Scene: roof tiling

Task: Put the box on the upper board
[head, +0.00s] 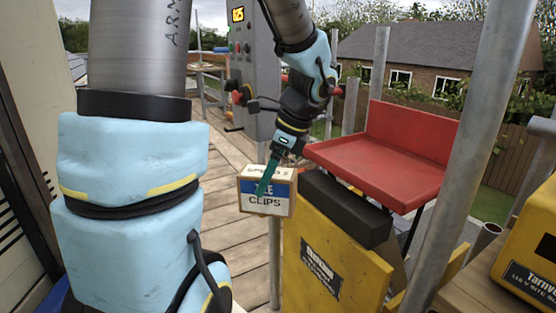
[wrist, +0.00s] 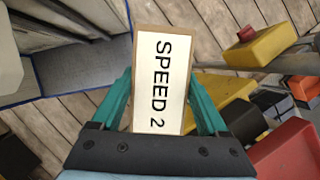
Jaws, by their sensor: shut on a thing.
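The box (head: 265,192) is a small carton with a blue and white label on which "CLIPS" can be read. My gripper (head: 268,178) has its green fingers shut on it. It hangs in the air left of a red seat-like tray, over the plank deck. In the wrist view the box (wrist: 160,82) shows a white label reading "SPEED 2", with a green finger of my gripper (wrist: 157,95) on each side. I cannot tell which board is the upper board.
A red tray (head: 385,165) stands above a yellow machine (head: 325,265) with a black block. A grey control box (head: 252,70) stands behind. Metal poles (head: 480,150) rise at the right, near another yellow case (head: 535,250). Plank decking (head: 222,185) runs back at the left.

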